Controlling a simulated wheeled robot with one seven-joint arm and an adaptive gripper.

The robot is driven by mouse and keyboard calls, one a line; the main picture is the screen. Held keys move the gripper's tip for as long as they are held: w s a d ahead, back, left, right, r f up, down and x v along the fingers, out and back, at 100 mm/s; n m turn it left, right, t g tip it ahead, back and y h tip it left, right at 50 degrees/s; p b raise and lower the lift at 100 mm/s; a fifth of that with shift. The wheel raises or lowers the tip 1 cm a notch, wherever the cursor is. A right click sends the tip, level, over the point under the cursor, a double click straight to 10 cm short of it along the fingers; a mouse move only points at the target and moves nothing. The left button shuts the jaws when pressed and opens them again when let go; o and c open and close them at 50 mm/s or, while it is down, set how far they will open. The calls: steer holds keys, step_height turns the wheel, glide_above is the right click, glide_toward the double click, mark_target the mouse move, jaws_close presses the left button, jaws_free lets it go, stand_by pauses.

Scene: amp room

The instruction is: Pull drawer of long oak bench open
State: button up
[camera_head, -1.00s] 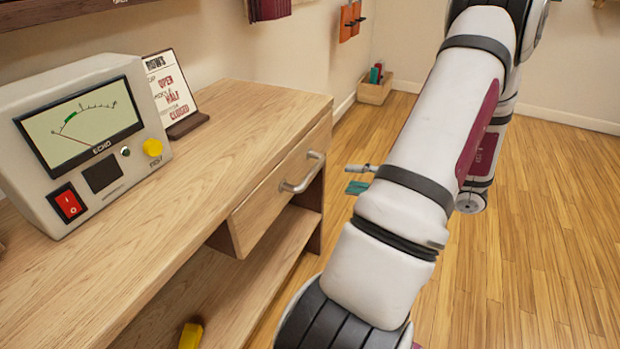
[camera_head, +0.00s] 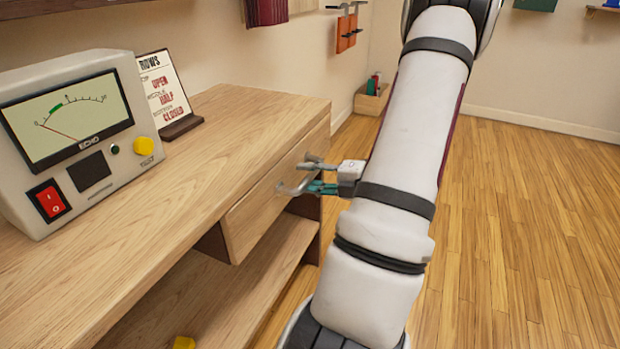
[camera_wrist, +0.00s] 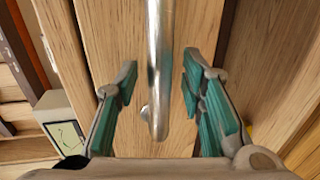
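The long oak bench (camera_head: 130,205) runs along the wall on the left in the head view. Its drawer (camera_head: 258,212) looks shut under the top at the right end, with a metal bar handle (camera_head: 284,188) on its front. My gripper (camera_head: 312,175) is at the handle in the head view. In the wrist view my gripper (camera_wrist: 160,85) is open, with one teal-padded finger on each side of the handle (camera_wrist: 158,60). Gaps show between the handle and both fingers there. My arm hides part of the scene behind it.
An ECHO meter box (camera_head: 70,130) and a small sign (camera_head: 165,90) stand on the bench top. A lower shelf (camera_head: 215,300) holds a yellow thing (camera_head: 183,343). A small wooden box (camera_head: 370,100) sits on the floor by the far wall. The wood floor (camera_head: 530,230) at right is clear.

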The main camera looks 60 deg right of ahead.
steer(key=shift+c, duration=0.2)
jaws_close()
